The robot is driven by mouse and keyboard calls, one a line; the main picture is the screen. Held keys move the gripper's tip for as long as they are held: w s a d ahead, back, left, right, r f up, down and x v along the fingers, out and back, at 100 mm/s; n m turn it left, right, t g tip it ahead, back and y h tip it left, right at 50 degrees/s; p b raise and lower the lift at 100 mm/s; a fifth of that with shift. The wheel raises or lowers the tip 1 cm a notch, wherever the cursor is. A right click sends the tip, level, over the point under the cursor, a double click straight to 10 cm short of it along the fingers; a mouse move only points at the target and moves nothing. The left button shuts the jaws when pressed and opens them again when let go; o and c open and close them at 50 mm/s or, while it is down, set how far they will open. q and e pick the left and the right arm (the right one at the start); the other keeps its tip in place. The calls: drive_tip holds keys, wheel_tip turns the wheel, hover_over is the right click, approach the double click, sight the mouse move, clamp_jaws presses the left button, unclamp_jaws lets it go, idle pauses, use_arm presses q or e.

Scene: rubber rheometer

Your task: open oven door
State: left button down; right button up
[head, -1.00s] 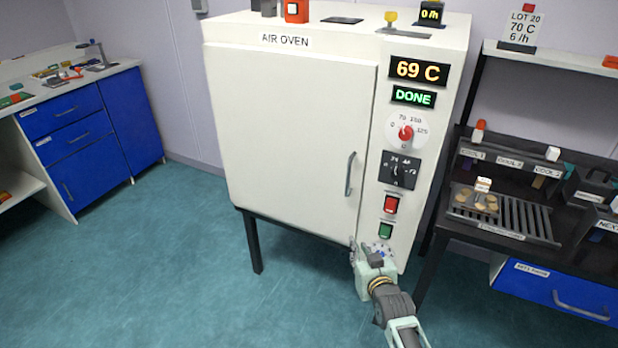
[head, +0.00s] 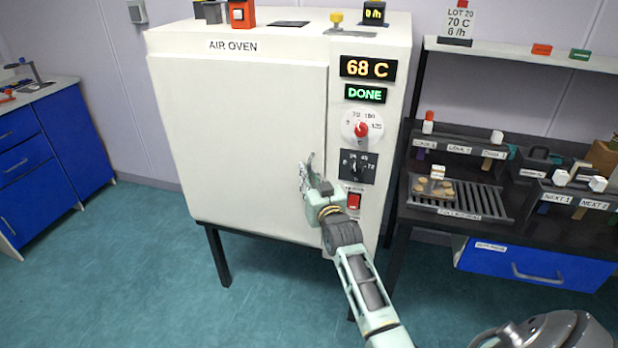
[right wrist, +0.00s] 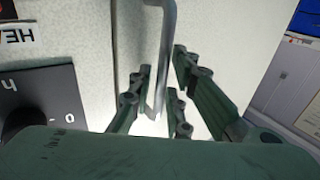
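The white air oven (head: 240,150) stands against the wall, its door (head: 240,130) shut. Its displays read 68 C and DONE. My right gripper (head: 307,172) is at the right edge of the door, in front of the door handle, mostly hiding it in the head view. In the right wrist view the grey bar handle (right wrist: 166,50) runs down between the two fingers of my right gripper (right wrist: 165,75). The fingers are spread apart on either side of the handle; I cannot tell whether either touches it. My left gripper is not in view.
A dark bench (head: 400,215) with a slatted rack (head: 485,200) and labelled holders stands close to the right of the oven. Blue cabinets (head: 75,140) stand at the left. The floor (head: 140,260) in front of the oven's left side is clear.

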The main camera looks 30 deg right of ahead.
drive_tip(key=shift+w, duration=0.15)
drive_tip(key=shift+c, duration=0.3)
clamp_jaws()
